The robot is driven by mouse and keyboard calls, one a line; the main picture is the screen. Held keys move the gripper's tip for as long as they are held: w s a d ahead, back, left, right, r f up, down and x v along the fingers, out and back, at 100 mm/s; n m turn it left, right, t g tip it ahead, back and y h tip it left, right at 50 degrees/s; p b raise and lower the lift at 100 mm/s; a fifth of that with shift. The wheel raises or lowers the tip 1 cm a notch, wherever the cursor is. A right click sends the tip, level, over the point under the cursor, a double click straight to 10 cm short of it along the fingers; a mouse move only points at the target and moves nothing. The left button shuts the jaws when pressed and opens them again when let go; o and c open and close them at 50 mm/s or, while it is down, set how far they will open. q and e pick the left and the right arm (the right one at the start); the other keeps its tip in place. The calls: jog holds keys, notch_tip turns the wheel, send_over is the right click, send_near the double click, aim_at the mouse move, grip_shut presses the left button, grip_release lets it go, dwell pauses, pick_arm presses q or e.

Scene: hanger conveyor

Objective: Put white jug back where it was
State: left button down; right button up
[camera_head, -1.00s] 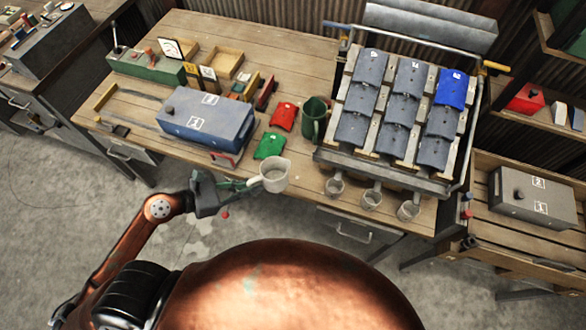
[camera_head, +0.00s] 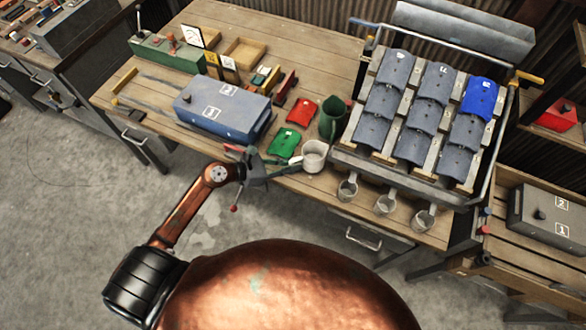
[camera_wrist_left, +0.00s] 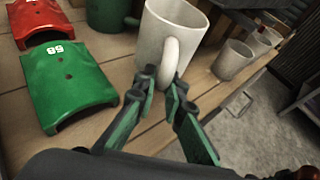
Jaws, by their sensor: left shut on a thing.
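The white jug (camera_head: 315,154) is upright at the front edge of the wooden table, just in front of the green jug (camera_head: 332,117). In the left wrist view the white jug (camera_wrist_left: 168,45) has its handle (camera_wrist_left: 170,60) toward me. My left gripper (camera_head: 290,163) reaches it from the left and is shut on the handle; the fingertips (camera_wrist_left: 163,88) show at the handle's lower part. I cannot tell whether the jug's base touches the table. My right gripper is not in view.
A red piece (camera_head: 300,111) and a green piece (camera_head: 284,144) lie left of the jugs. A blue box (camera_head: 222,110) stands farther left. The rack of grey panels (camera_head: 410,125) is close on the right, with several small cups (camera_head: 347,190) along its front.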

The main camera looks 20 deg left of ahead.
pick_arm(q)
notch_tip(320, 180, down, 3)
jog(key=shift+s+r, duration=0.1)
jog(key=shift+r, duration=0.05)
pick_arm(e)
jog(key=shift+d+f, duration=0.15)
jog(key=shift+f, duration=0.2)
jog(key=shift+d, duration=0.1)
pick_arm(q)
jog(key=shift+b, duration=0.35)
jog(key=c, duration=2)
grip_release()
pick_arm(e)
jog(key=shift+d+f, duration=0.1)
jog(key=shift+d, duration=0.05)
